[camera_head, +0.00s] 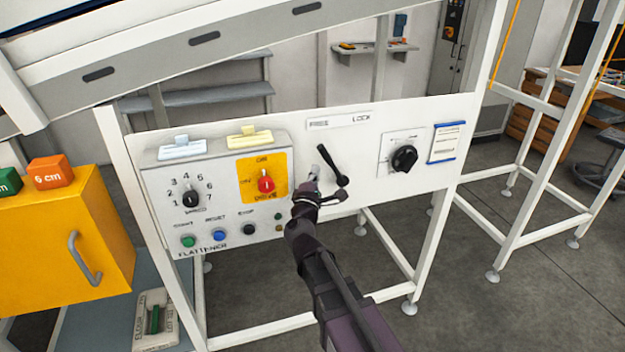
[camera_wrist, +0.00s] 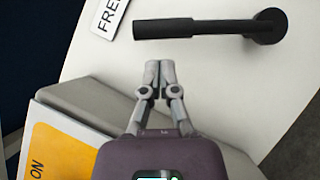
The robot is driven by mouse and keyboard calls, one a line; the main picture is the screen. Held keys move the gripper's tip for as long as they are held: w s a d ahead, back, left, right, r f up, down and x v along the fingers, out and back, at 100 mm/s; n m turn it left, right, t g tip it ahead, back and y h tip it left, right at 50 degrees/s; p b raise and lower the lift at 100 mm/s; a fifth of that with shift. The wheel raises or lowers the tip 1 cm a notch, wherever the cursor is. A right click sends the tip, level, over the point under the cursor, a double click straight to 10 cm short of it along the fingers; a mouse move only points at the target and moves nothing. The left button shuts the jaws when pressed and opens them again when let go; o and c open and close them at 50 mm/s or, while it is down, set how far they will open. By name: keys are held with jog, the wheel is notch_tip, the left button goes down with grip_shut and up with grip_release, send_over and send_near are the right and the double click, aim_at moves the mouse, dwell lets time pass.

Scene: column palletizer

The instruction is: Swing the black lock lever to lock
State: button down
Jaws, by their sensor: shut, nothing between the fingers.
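The black lock lever (camera_head: 331,163) is on the white panel, under a label strip reading FREE at its left and LOCK at its right. Its handle tilts up and to the left from its round pivot, toward the FREE side. In the wrist view the lever (camera_wrist: 190,28) lies across the top, with its pivot at the right and its free end near the FREE label (camera_wrist: 108,15). My gripper (camera_head: 318,172) is shut and empty, just left of the lever. In the wrist view my gripper's fingertips (camera_wrist: 160,68) are together, below the handle in the picture and apparently apart from it.
A control box (camera_head: 217,222) with knobs and buttons juts out left of my gripper. A black rotary knob (camera_head: 404,158) sits right of the lever. An orange box (camera_head: 65,240) with a grey handle stands at the left. The panel right of the lever is clear up to the knob.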

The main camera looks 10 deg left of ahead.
jog(key=shift+p+x, duration=0.3)
jog(key=shift+x, duration=1.25)
jog(key=shift+a+r+p, duration=0.1)
jog(key=shift+r+p, duration=0.1)
jog(key=shift+p, duration=0.1)
